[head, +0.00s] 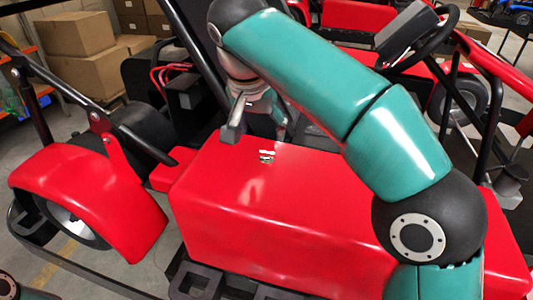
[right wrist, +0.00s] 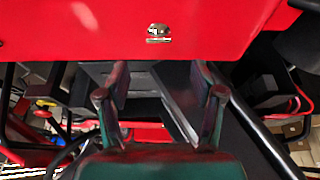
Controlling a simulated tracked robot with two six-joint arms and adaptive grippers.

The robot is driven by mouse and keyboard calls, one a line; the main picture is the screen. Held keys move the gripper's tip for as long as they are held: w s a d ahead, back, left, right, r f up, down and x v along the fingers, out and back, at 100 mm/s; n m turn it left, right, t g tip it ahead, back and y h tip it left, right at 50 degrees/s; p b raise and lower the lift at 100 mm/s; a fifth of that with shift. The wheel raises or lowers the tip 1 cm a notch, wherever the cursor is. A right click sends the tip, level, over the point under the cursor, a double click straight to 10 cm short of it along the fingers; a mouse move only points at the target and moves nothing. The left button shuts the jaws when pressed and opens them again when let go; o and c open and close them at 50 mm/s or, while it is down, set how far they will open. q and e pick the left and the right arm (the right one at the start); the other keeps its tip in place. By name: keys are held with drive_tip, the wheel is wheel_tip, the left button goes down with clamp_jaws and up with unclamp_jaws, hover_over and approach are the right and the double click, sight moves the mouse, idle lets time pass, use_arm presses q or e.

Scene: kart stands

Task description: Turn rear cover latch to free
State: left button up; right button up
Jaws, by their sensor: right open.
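The red rear cover (head: 225,195) fills the middle of the head view. A small metallic latch (head: 266,156) sits on its top face near the far edge. In the right wrist view the latch (right wrist: 158,34) shows near the top, on the red cover (right wrist: 70,30). My right gripper (head: 255,125) is past the far edge of the cover, partly hidden by my own arm. In the right wrist view its fingers (right wrist: 160,92) are wide apart with nothing between them, and the latch is clear of them. My left gripper is not in view.
A red fender (head: 85,195) and wheel stand at the left. Black frame tubes (head: 195,50) rise close to my right gripper. A steering wheel (head: 425,40) is at the upper right. Cardboard boxes (head: 80,35) are behind at the left.

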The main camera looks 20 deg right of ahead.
sight(267, 152)
drive_tip(key=x, duration=0.8)
drive_tip(key=shift+d+f+b, duration=0.1)
drive_tip(key=shift+d+b, duration=0.05)
drive_tip(key=shift+b, duration=0.2)
drive_tip(key=c, duration=1)
drive_tip(key=shift+c, duration=0.7)
